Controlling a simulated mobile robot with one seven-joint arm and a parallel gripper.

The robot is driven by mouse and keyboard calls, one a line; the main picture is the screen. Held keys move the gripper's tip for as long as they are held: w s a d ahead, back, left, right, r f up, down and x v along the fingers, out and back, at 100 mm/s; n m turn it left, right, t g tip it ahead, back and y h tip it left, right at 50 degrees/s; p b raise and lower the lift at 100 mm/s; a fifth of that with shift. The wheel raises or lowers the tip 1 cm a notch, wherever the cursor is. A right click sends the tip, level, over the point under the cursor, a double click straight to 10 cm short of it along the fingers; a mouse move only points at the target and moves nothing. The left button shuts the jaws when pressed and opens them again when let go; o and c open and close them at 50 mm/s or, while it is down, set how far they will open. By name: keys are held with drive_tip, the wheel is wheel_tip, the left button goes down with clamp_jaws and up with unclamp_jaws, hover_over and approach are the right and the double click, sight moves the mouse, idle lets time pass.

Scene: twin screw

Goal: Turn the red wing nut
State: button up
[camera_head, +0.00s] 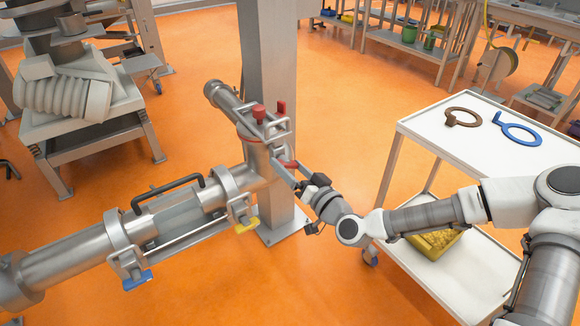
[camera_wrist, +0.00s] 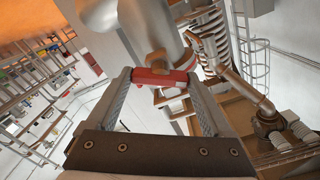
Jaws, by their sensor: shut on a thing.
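The red wing nut (camera_wrist: 158,78) sits between my two fingers in the wrist view, below a grey metal pipe end. My gripper (camera_wrist: 161,76) is shut on it, with one finger at each end of the nut. In the head view my gripper (camera_head: 284,167) reaches the right side of the steel pipe assembly. A bit of red (camera_head: 289,163) shows there by the fingertips, and the rest of the nut is hidden. Another red wing-shaped part (camera_head: 281,106) stands upright higher on the same assembly, near a red knob (camera_head: 258,115).
A yellow wing nut (camera_head: 246,226) and a blue wing nut (camera_head: 137,280) are on clamps along the pipe (camera_head: 70,260). A grey column (camera_head: 268,60) stands behind the assembly. A white cart (camera_head: 480,165) with brown and blue rings is at the right. Orange floor lies clear in front.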

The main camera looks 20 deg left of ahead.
drive_tip(key=m, duration=0.5)
drive_tip(key=shift+m, duration=0.4)
drive_tip(key=m, duration=1)
drive_tip(key=shift+f+m+p, duration=0.1)
drive_tip(key=shift+m+p, duration=0.25)
drive_tip(key=shift+m, duration=0.05)
drive_tip(key=m, duration=0.5)
drive_tip(key=o, duration=1.1)
drive_tip(key=shift+o, duration=0.2)
drive_tip(key=shift+d, duration=0.1)
